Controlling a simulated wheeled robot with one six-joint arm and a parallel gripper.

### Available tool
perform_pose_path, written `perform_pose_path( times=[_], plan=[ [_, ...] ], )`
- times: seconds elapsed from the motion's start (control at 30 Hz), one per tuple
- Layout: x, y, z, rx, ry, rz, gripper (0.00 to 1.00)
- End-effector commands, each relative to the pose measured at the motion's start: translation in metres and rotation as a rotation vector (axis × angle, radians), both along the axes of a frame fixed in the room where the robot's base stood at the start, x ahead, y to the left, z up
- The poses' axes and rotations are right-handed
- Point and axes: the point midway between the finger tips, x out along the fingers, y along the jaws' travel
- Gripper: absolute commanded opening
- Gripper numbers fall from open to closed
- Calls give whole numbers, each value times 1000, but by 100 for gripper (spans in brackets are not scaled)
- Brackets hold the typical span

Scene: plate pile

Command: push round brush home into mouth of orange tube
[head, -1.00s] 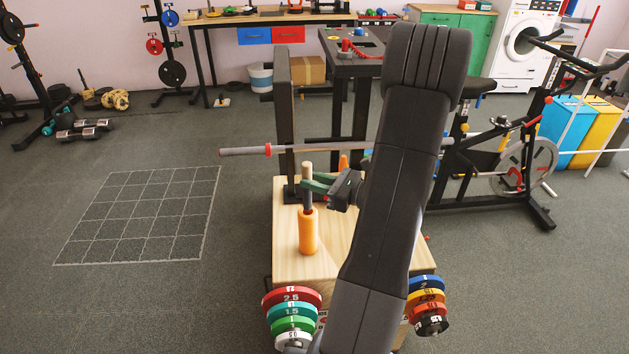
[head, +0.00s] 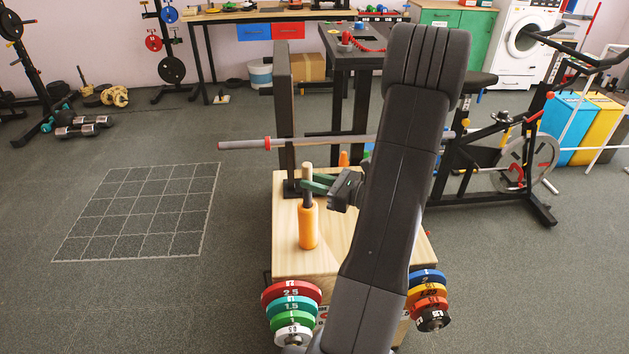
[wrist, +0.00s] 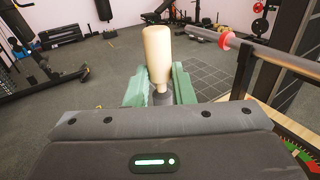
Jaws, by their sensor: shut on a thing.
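The orange tube (head: 308,226) stands upright on the light wooden top (head: 290,264). The round brush (head: 307,187) is upright above it, with a pale handle end on top and a dark lower part that goes down into the tube's mouth. My gripper (head: 308,184) comes in from the right, its green fingers shut around the brush just below the pale end. In the wrist view the brush's pale handle (wrist: 157,55) rises between the green fingers (wrist: 160,90). The brush's lower end is hidden inside the tube.
A barbell (head: 240,145) lies across a dark upright post (head: 284,110) behind the wooden top. Coloured weight plates (head: 292,305) hang at the front left and more plates (head: 428,300) at the front right. A small orange cone (head: 343,158) stands behind my gripper.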

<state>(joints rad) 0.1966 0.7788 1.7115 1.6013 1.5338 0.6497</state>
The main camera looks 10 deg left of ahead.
Motion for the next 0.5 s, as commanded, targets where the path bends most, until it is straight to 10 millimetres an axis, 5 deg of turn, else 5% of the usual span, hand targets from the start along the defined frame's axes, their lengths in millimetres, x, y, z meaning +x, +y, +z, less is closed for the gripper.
perform_pose_path(
  times=[0.5],
  plan=[
    [0,0,-15,-1,1,0,0]
  ],
)
